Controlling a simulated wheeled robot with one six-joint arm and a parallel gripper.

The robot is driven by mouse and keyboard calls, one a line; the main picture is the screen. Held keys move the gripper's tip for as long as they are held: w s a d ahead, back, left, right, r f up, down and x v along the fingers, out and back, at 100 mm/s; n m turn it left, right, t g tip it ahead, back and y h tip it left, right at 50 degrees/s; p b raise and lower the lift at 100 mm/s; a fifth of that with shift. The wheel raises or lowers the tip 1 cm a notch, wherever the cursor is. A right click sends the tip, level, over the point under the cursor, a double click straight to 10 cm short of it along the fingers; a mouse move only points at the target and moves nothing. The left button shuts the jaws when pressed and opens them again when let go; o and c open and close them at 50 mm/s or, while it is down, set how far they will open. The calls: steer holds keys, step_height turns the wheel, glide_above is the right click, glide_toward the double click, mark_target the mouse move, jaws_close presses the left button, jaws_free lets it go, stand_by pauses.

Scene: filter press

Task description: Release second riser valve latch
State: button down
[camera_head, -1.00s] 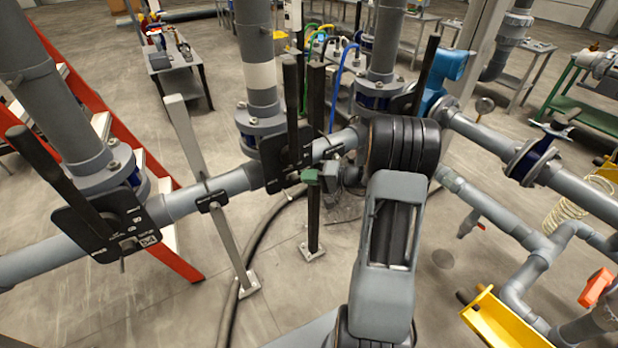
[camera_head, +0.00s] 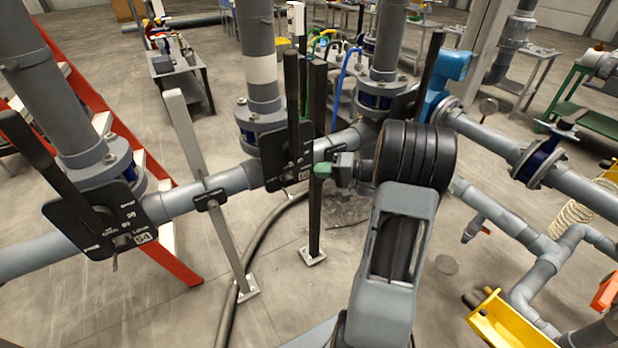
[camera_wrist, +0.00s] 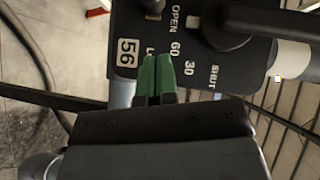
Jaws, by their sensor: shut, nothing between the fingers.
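The second riser valve's black plate (camera_head: 272,172) is on the pipe in the middle of the head view, with its black lever (camera_head: 292,95) upright. The plate (camera_wrist: 124,74) fills the top of the wrist view, marked OPEN, 60, 30, SHUT and 56; the lever's round base (camera_wrist: 226,28) is on it. A small metal tab (camera_head: 289,191) shows under the plate in the head view; I cannot tell if it is the latch. My gripper (camera_head: 323,171) is right of the plate, its green fingertips (camera_wrist: 157,76) together and empty. They cover part of a word starting with L; contact is unclear.
Another valve plate (camera_head: 98,222) with a tilted black lever is at the left. A grey post (camera_head: 205,185) and a dark post (camera_head: 315,215) stand beside the pipe. A third riser (camera_head: 384,45) is behind my arm. A hose (camera_head: 262,240) runs along the floor.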

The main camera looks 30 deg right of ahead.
steer(key=b+v, duration=0.1)
steer(key=v, duration=0.7)
steer(key=shift+b, duration=0.35)
steer(key=shift+a+r, duration=0.1)
steer(key=s+a+f+m+g+h, duration=0.3)
steer(key=s+a+f+g+h, duration=0.2)
steer(key=s+a+f+g, duration=0.25)
steer(key=s+a+r+n+h, duration=0.2)
steer(key=a+r+n+h, duration=0.1)
steer(key=a, duration=0.4)
steer(key=s+a+r+n+h, duration=0.3)
steer(key=a+r+n, duration=0.2)
steer(key=a+n, duration=0.1)
steer(key=shift+s+a+r+n+h, duration=0.3)
steer(key=shift+a+n, duration=0.1)
steer(key=shift+a, duration=0.35)
